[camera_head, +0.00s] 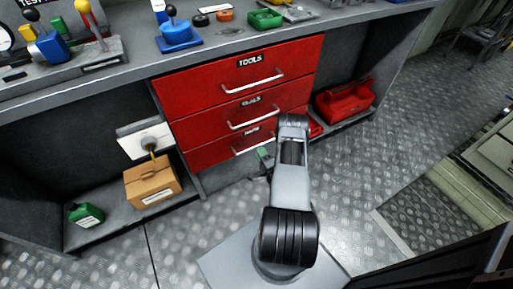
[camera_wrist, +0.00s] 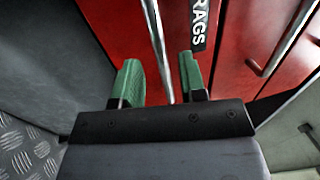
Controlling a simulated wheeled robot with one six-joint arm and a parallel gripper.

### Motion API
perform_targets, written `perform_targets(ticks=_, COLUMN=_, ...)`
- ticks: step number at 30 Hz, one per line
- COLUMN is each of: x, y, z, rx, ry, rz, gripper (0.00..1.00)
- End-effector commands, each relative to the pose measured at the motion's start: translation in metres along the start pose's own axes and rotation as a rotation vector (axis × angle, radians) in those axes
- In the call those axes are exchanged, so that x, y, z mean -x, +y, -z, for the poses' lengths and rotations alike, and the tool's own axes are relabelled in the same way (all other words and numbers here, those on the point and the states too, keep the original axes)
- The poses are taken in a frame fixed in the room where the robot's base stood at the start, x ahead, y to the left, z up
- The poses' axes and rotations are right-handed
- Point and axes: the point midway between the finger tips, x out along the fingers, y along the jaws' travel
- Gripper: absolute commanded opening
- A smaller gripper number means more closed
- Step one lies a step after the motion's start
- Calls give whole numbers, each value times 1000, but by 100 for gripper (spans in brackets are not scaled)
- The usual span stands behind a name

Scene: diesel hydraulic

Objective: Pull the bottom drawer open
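The red bottom drawer (camera_head: 212,152) is the lowest of three in the cabinet, and its front looks flush with those above. Its label reads "RAGS" in the wrist view (camera_wrist: 200,24). Its silver bar handle (camera_wrist: 157,40) runs between my two green fingertips. My gripper (camera_wrist: 160,82) is open, with a gap on both sides of the bar. In the head view my gripper (camera_head: 264,156) is low in front of this drawer, mostly hidden by my arm. My arm also covers the right part of the drawer front.
The "TOOLS" drawer (camera_head: 205,82) and the middle drawer (camera_head: 205,118) sit above, both with bar handles. A cardboard box (camera_head: 152,186) and a green canister (camera_head: 86,214) stand on the lower shelf at left. A red toolbox (camera_head: 345,102) sits at right. The metal floor in front is clear.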

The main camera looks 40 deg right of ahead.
Motion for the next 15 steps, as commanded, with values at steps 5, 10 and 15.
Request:
perform_targets(ticks=5, x=-24, y=0, z=1, rx=2, ry=1, rz=2, gripper=38)
perform_targets(ticks=10, x=-36, y=0, z=1, rx=1, ry=2, rz=0, gripper=38)
perform_targets(ticks=15, x=-40, y=0, z=2, rx=0, ry=4, rz=1, gripper=38)
